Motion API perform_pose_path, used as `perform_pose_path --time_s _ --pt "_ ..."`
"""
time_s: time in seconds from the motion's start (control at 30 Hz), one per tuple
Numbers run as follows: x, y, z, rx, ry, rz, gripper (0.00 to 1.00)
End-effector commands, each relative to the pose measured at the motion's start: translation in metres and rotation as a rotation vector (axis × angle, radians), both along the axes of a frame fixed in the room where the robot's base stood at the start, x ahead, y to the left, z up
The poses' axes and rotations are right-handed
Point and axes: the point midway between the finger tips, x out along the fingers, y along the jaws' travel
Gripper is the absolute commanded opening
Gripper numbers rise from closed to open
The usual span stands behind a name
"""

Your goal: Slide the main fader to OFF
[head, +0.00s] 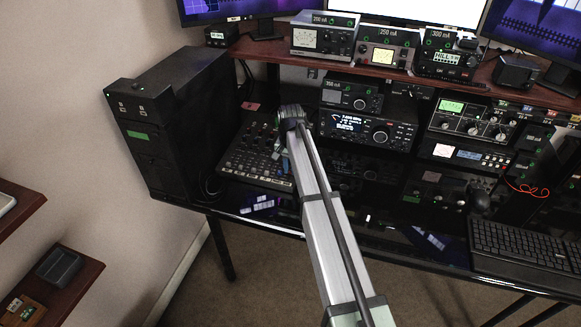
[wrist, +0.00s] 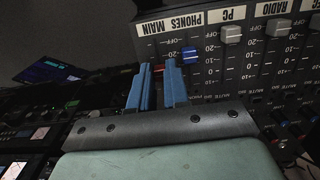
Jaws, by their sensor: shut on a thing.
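The mixer (head: 245,160) lies on the dark desk, left of the radios. In the wrist view its panel (wrist: 215,72) appears upside down, with labels MAIN, PHONES, PC and RADIO along the top. The main fader's red cap (wrist: 157,68) shows between my fingertips, below the OFF mark and near the 20 mark. My gripper (wrist: 158,72) has its two blue fingers on either side of the red cap and is shut on it. The fingers hide much of the main fader's slot. In the head view my gripper (head: 279,150) is over the mixer's right part, partly hidden by my arm.
The blue fader cap (wrist: 190,55) is close to the right finger. Grey caps for PC (wrist: 230,34) and RADIO (wrist: 280,27) stand farther right. A black computer tower (head: 165,120) is left of the mixer. A radio (head: 365,130) stands to the right, below the shelf.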

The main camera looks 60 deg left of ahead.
Motion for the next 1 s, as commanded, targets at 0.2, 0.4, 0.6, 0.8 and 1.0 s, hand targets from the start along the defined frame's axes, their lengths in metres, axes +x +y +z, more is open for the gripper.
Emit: perform_pose_path --time_s 0.2,0.4,0.6,0.8,1.0 --pt "0.000 0.000 0.000 0.001 0.001 0.000 0.00" --pt "-0.001 0.000 0.000 0.001 0.001 0.001 0.00" --pt "-0.016 -0.017 -0.002 0.000 0.001 0.002 0.00" --pt "-0.025 -0.025 -0.003 -0.001 0.002 0.000 0.00" --pt "-0.026 -0.026 -0.004 -0.005 0.005 0.000 0.19"
